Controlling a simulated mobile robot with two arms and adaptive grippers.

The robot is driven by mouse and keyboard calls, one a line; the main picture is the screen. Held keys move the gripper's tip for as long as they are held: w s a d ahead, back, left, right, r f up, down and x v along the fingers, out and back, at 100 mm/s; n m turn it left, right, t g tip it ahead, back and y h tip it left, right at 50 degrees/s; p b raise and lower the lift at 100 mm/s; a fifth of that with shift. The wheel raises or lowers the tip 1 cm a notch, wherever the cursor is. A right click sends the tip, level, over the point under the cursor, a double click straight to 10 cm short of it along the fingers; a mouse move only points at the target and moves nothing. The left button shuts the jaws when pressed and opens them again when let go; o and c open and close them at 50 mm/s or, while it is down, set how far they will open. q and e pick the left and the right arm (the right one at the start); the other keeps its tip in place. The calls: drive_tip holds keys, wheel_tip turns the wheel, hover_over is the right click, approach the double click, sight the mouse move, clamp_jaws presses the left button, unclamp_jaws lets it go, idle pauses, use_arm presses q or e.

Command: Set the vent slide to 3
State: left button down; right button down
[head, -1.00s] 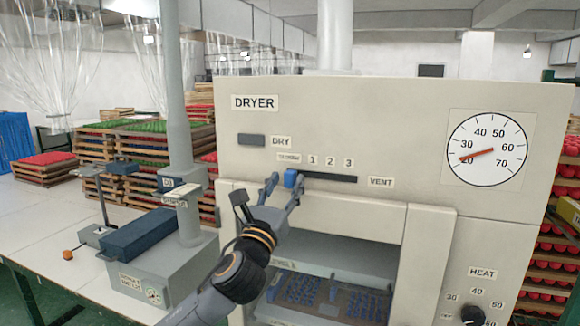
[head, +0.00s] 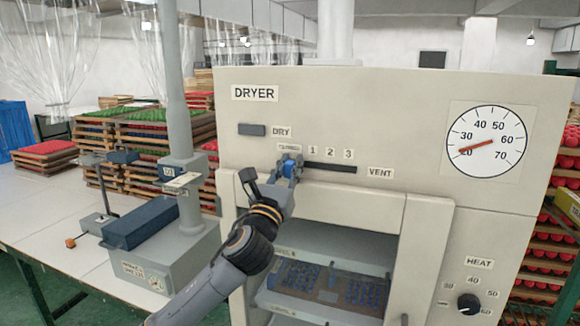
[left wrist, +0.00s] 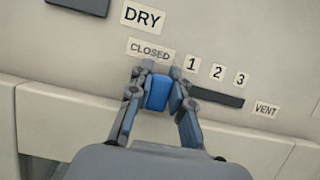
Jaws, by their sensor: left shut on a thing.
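The blue vent slide knob (left wrist: 158,94) sits at the left end of its dark slot (left wrist: 222,97), under the CLOSED label (left wrist: 151,51). The slot runs right under the labels 1, 2 and 3 (left wrist: 240,79), with the VENT label (left wrist: 266,109) past its right end. My left gripper (left wrist: 158,90) is shut on the knob, one finger on each side. In the head view the left gripper (head: 289,168) hides part of the knob at the slot's left end. My right gripper is in neither view.
The dryer (head: 410,140) has a DRY button (head: 251,130), a temperature dial (head: 486,143) and a HEAT knob (head: 469,304). Below the slot is an open chamber with a tray of blue pieces (head: 325,284). A grey post (head: 178,90) stands left of my arm.

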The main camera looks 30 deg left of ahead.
sight(351, 161)
use_arm(q)
drive_tip(key=w+d+p, duration=0.1)
drive_tip(key=d, duration=0.3)
drive_tip(key=w+d+p, duration=0.1)
drive_tip(key=d, duration=0.3)
drive_tip(key=w+d+p, duration=0.1)
drive_tip(key=d, duration=0.3)
drive_tip(key=shift+s+a, duration=0.1)
drive_tip(key=c, duration=1.4)
unclamp_jaws()
drive_tip(key=shift+o, duration=1)
drive_tip(key=shift+d, duration=0.25)
drive_tip(key=shift+s+f, duration=0.15)
drive_tip(key=v, duration=1.1)
drive_tip(key=shift+s+d, duration=0.2)
drive_tip(key=shift+s, duration=0.05)
